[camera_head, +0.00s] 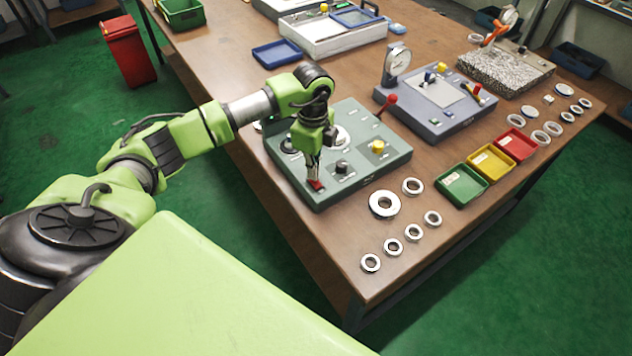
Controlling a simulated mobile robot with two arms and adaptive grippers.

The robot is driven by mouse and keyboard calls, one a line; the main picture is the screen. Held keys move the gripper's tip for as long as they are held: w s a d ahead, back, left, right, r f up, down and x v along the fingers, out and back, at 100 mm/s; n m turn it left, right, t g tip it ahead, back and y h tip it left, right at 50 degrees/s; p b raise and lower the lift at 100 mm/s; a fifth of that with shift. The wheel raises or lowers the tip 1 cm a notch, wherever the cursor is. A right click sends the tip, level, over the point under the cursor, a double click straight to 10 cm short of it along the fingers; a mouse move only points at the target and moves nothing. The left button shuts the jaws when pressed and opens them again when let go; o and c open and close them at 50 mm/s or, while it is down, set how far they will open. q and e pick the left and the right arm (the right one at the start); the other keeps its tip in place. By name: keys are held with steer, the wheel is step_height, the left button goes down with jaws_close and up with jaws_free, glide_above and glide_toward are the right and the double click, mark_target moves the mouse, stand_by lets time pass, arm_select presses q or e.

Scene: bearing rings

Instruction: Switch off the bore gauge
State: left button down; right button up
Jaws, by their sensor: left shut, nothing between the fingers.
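A grey-green instrument box (385,165) stands near the table's left edge, with a yellow knob (377,147), a dark knob (342,168) and a red lever with a ball end on top. It seems to be the bore gauge, but its label is too small to read. A red switch (317,186) sits at its front left corner. My left gripper (314,178) points down, shut and empty, with its tips right at the red switch. I cannot tell whether they touch it, or which way the switch is set. My right gripper is out of view.
Several metal rings (383,204) lie in front of the box. Green (461,186), yellow (491,163) and red trays (515,145) stand to the right. A blue-grey gauge with a dial (435,105) is behind. A blue tray (277,53) lies farther back.

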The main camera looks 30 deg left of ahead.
arm_select(q)
steer(key=shift+s+f+b, duration=0.1)
steer(key=shift+f+b, duration=0.4)
steer(key=shift+f, duration=0.3)
steer(key=shift+r, duration=0.15)
steer(key=shift+r+p, duration=0.9)
steer(key=shift+p, duration=0.05)
steer(key=shift+r+p, duration=1.85)
steer(key=shift+r, duration=0.7)
